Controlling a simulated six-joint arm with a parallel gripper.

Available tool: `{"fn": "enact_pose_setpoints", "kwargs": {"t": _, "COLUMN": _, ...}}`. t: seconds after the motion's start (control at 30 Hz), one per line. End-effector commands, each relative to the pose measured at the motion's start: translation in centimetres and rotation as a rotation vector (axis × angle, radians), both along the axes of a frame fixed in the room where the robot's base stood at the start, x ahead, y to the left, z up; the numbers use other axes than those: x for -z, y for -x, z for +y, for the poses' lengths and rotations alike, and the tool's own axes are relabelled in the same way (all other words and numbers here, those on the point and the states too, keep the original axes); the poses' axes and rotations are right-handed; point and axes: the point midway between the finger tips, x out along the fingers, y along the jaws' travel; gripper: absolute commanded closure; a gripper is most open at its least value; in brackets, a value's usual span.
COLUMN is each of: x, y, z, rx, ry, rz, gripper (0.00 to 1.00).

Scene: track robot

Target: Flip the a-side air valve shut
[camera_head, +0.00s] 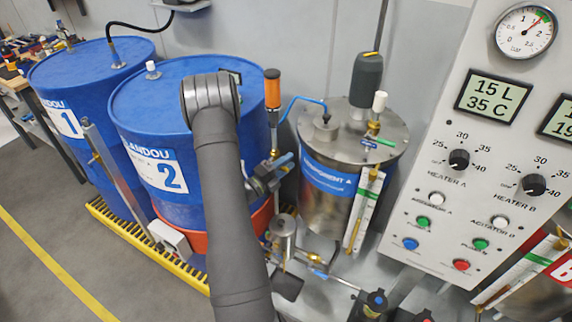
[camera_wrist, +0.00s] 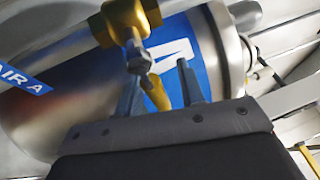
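The air valve (camera_wrist: 128,20) is a brass body on a pipe at the top of the wrist view, in front of a steel cylinder with a blue band. A blue AIR A label (camera_wrist: 22,77) shows at the left. A yellow-brass part, perhaps its lever (camera_wrist: 156,93), hangs between the two fingers of my gripper (camera_wrist: 158,66). The fingers stand apart, the left one close to this part; contact cannot be told. In the head view my gripper (camera_head: 286,164) is beside the orange-topped pipe, left of the component A tank. The valve is not clear there.
The component A tank (camera_head: 330,205) stands right of my gripper. An orange-handled pipe (camera_head: 272,90) rises close to my gripper. The control panel (camera_head: 445,160) fills the right. Small fittings crowd the area below.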

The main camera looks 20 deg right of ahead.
Motion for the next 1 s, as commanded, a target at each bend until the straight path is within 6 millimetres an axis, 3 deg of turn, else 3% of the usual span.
{"fn": "enact_pose_setpoints", "kwargs": {"t": 0.27, "x": 0.3, "y": 0.5, "z": 1.2, "rx": -0.002, "ry": -0.001, "rz": 0.001, "gripper": 0.65}}
{"fn": "enact_pose_setpoints", "kwargs": {"t": 0.8, "x": 2.4, "y": 4.8, "z": 11.3, "rx": -0.005, "ry": 0.0, "rz": 0.002, "gripper": 0.65}}
{"fn": "enact_pose_setpoints", "kwargs": {"t": 1.0, "x": 2.9, "y": 6.0, "z": 14.1, "rx": -0.004, "ry": 0.001, "rz": 0.001, "gripper": 0.65}}
